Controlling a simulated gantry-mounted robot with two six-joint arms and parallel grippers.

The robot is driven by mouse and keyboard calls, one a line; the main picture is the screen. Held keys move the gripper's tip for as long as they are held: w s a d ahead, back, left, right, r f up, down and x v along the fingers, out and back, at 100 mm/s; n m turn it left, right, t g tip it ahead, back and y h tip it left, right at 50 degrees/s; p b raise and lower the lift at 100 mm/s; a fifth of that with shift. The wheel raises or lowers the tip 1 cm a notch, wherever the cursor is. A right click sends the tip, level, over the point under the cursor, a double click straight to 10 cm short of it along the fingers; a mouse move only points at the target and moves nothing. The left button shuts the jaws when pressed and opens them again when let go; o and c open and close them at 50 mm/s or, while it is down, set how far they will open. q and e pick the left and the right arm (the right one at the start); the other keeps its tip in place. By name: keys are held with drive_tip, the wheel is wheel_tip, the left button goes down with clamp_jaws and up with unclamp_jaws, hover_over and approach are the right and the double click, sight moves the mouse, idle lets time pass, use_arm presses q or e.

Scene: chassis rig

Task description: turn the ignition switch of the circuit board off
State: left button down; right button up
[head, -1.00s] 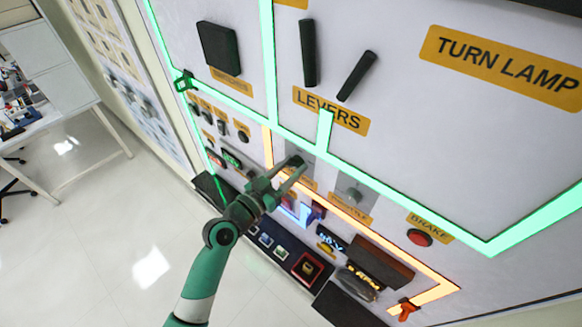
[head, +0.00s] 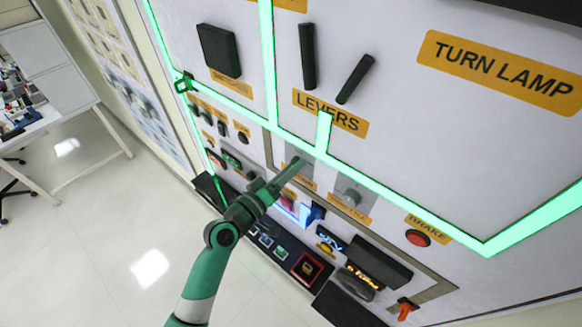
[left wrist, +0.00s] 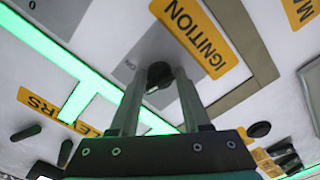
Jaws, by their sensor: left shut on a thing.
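The ignition switch is a dark round knob (left wrist: 159,75) on a grey plate beside the yellow IGNITION label (left wrist: 200,36) in the left wrist view. My left gripper (left wrist: 160,82) is shut on this knob, with one finger on each side of it. In the head view, my left gripper (head: 290,170) reaches in from the lower left to the panel, its fingers seen almost edge-on. There the fingers largely hide the knob on its grey plate. My right gripper is not in view.
Green lit strips (head: 380,178) run across the panel, and an unlit grey strip (head: 433,290) passes near the switch. Another knob (head: 350,197), a red brake button (head: 418,238) and two black levers (head: 308,55) are nearby. Open floor (head: 110,220) lies left.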

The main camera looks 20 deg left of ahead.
use_arm(q)
drive_tip(key=shift+n, duration=1)
drive_tip(key=shift+c, duration=2.2)
unclamp_jaws()
drive_tip(key=v, duration=1.1)
drive_tip(key=shift+s, duration=0.35)
